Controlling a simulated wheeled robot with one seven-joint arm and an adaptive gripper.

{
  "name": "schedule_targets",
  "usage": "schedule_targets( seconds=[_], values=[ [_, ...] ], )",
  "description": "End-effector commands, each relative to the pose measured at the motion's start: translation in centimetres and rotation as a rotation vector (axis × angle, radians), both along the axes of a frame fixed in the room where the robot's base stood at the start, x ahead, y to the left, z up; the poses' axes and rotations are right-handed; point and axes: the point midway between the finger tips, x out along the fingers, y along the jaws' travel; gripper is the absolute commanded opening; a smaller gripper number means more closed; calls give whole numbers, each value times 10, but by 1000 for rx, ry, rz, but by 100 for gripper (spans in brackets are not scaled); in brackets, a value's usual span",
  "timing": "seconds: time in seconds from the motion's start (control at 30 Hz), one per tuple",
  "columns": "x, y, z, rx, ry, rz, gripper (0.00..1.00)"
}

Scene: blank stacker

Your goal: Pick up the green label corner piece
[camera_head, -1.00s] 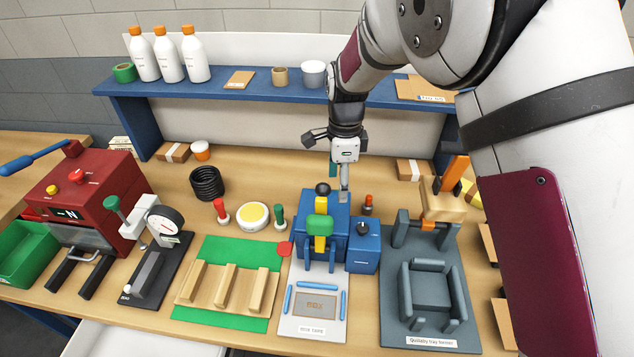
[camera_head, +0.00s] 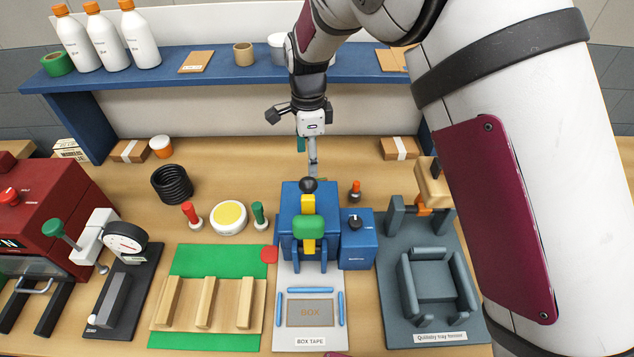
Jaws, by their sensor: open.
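I cannot make out with certainty a green label corner piece. Green things in view are a green block (camera_head: 309,227) on the front of the blue box-tape machine (camera_head: 292,203), a green-handled stamp (camera_head: 258,213) left of that machine, and a green mat (camera_head: 213,262) under a wooden rack. My gripper (camera_head: 307,160) is open, pointing down behind the blue machine's black knob, with one teal and one grey finger showing. I see nothing between the fingers. The machine hides part of the table under the gripper.
A grey tray former (camera_head: 448,325) stands at the right, partly behind my arm. A blue box with a black knob (camera_head: 356,240) adjoins the machine. A yellow-topped round pad (camera_head: 229,217), black coil (camera_head: 172,184) and dial press (camera_head: 112,275) stand left. A blue shelf (camera_head: 190,82) runs behind.

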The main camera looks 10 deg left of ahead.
Motion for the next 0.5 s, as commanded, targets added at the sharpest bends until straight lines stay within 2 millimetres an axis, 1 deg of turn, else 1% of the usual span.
schedule_targets(
  seconds=[0.03,0.3,0.4,0.5],
  values=[
    [11,0,-10,0,0,0,60],
    [47,0,-50,0,0,0,60],
    [55,0,-59,0,0,0,60],
    [58,0,-64,0,0,0,60]
  ],
)
